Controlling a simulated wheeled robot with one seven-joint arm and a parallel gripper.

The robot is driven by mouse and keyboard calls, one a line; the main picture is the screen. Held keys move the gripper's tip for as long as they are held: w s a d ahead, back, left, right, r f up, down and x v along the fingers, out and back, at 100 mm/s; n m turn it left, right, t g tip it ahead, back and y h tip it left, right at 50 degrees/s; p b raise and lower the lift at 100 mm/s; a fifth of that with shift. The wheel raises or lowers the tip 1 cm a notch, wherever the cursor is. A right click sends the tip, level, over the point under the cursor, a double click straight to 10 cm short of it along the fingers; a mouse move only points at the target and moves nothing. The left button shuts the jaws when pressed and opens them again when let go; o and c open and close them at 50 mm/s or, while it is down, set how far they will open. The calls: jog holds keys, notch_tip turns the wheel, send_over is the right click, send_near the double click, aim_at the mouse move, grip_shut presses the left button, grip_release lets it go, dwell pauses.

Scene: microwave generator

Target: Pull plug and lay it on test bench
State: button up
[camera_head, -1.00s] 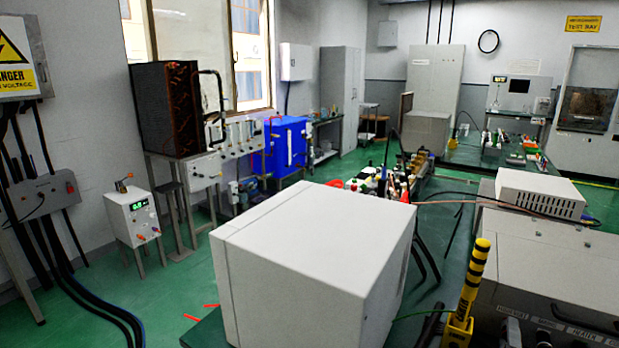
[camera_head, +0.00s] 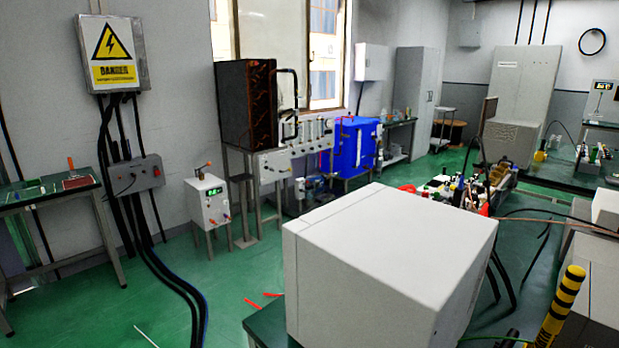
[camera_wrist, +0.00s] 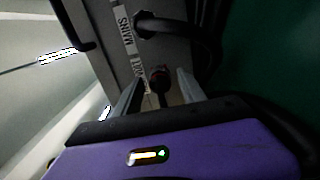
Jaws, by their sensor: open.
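In the wrist view, my gripper (camera_wrist: 160,84) is open, with one finger on each side of a small dark plug (camera_wrist: 159,75) with a reddish-brown end. The plug sits at a grey panel (camera_wrist: 97,40), and I cannot tell whether the fingers touch it. A thick black cable (camera_wrist: 180,28) joins the panel just beyond, beside a white label reading MAINS (camera_wrist: 125,30). My gripper does not show in the head view. Several benches show there, including a small table (camera_head: 45,197) at the left; I cannot tell which is the test bench.
A large white box (camera_head: 390,260) fills the near middle of the head view. A yellow-black post (camera_head: 562,305) stands to its right. Thick black cables (camera_head: 175,280) run down to the floor at the left. Green floor (camera_head: 225,270) is open between the table and the white box.

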dwell(0.3)
grip_shut()
dwell(1.3)
jog(key=shift+s+a, duration=0.1)
jog(key=shift+b+v, duration=0.35)
jog(key=shift+v, duration=2.5)
jog(key=shift+r, duration=0.15)
